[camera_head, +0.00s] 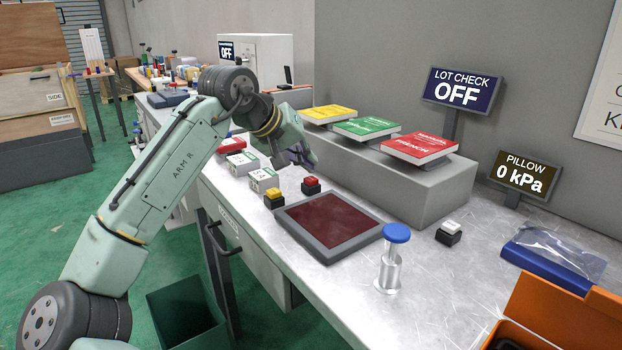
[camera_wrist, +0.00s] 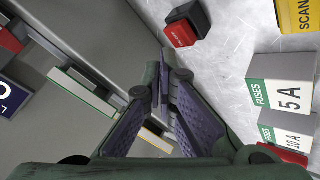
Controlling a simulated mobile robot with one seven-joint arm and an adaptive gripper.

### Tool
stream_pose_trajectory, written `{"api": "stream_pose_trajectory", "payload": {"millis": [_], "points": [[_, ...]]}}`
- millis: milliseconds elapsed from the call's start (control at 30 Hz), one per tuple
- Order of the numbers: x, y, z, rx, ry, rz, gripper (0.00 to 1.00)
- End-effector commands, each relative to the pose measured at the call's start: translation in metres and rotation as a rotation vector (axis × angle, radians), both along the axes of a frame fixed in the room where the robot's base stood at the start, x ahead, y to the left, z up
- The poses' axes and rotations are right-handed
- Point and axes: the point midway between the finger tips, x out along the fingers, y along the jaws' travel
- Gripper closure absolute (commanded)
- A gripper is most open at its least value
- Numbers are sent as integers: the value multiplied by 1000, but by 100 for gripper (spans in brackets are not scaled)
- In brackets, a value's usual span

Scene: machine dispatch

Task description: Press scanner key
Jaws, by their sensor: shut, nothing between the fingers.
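The yellow key (camera_head: 274,195) stands on a dark base on the metal bench, left of the dark red pad. In the wrist view the yellow key (camera_wrist: 298,14), lettered "SCAN", is cut off at the top right corner. A red key (camera_head: 311,182) on a dark base stands just behind it; the red key (camera_wrist: 181,36) also shows at the top of the wrist view. My gripper (camera_head: 307,160) is shut and empty, in the air above and behind the two keys, apart from both. In the wrist view my gripper's fingers (camera_wrist: 166,68) point toward the red key's side.
White-green fuse boxes (camera_head: 264,180) stand left of the keys. The framed dark red pad (camera_head: 328,221) lies to their right. Behind, a grey ledge (camera_head: 440,196) bears yellow, green and red books. A blue-topped post (camera_head: 397,234) and white key (camera_head: 450,229) stand right. The lot check sign (camera_head: 462,90) reads OFF.

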Motion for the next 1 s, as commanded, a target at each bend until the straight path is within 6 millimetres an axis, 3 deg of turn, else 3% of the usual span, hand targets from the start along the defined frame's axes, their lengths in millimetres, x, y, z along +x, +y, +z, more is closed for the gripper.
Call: {"api": "stream_pose_trajectory", "payload": {"millis": [1000], "points": [[0,0,-13,-1,1,-1,100]]}}
